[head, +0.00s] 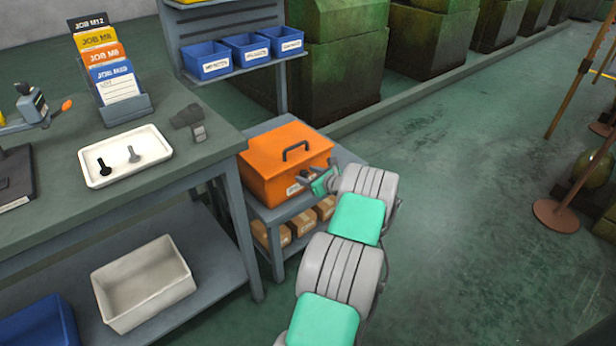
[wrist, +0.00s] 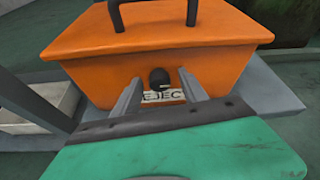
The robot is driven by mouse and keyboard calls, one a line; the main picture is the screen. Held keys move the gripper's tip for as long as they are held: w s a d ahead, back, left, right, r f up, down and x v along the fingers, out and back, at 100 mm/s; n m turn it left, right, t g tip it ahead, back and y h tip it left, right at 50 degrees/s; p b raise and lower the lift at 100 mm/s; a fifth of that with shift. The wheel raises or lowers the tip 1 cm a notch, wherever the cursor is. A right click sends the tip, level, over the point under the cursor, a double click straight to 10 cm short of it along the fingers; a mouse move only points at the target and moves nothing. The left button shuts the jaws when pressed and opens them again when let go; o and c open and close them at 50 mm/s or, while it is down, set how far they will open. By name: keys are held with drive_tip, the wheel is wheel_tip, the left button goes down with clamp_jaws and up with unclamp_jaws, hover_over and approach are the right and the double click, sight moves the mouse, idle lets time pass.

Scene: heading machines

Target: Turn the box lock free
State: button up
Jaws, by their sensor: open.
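An orange box (head: 284,158) with a black handle on its lid stands on a grey shelf unit beside the workbench. In the wrist view the orange box (wrist: 158,52) fills the upper middle. Its dark round lock (wrist: 159,77) sits on the front face, above a white label reading partly "EJEC". My gripper (wrist: 158,88) is open, with one finger on each side of the lock and label. I cannot tell whether the fingers touch the lock. In the head view my gripper (head: 308,180) is at the box's front right; the lock is hidden there.
The workbench (head: 60,220) at left holds a white tray (head: 126,157) with two bolts and a job-card rack (head: 123,108). Blue bins (head: 245,50) stand on a rack behind. Brown cartons (head: 303,222) lie below the box.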

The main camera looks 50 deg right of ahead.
clamp_jaws()
idle(0.4)
